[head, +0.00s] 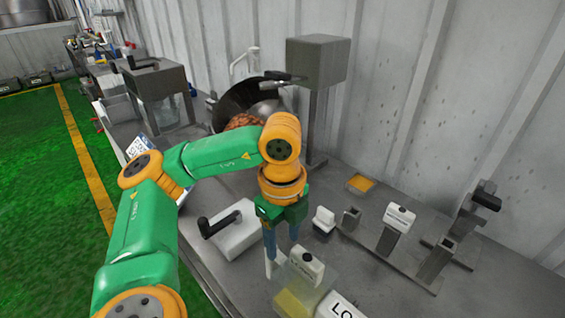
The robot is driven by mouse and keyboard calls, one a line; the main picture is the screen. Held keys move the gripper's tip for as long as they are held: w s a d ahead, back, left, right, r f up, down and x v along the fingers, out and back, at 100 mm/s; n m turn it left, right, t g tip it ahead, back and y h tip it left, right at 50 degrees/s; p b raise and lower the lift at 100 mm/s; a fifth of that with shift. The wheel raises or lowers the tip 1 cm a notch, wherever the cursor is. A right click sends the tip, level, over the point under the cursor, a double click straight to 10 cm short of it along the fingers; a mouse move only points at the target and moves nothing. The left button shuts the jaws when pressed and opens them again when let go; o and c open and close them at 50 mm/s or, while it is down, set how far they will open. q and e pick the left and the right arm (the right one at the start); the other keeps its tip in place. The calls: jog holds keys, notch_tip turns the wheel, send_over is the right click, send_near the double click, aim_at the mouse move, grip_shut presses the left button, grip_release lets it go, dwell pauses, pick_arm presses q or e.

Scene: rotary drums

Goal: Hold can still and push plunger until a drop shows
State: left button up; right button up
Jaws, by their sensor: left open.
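My left gripper (282,246) points down over the worktop with its two blue fingers apart. I cannot tell which of these is the can or the plunger, and no drop is visible. My right gripper is out of view.
A white block with a black handle (229,230) lies left of the gripper. Metal holders, one with a labelled white block (399,217), stand at right. A yellow pad (360,183) lies behind. A dark drum (240,100) and grey post (318,110) stand at the back.

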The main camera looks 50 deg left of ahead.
aim_at(283, 258)
pick_arm(q)
notch_tip(283, 258, down, 7)
jog(key=shift+s, duration=0.1)
jog(key=shift+d, duration=0.1)
grip_shut()
dwell(1.3)
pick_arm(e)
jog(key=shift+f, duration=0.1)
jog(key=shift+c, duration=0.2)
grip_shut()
pick_arm(q)
jog(key=shift+s+f, duration=0.1)
dwell(1.4)
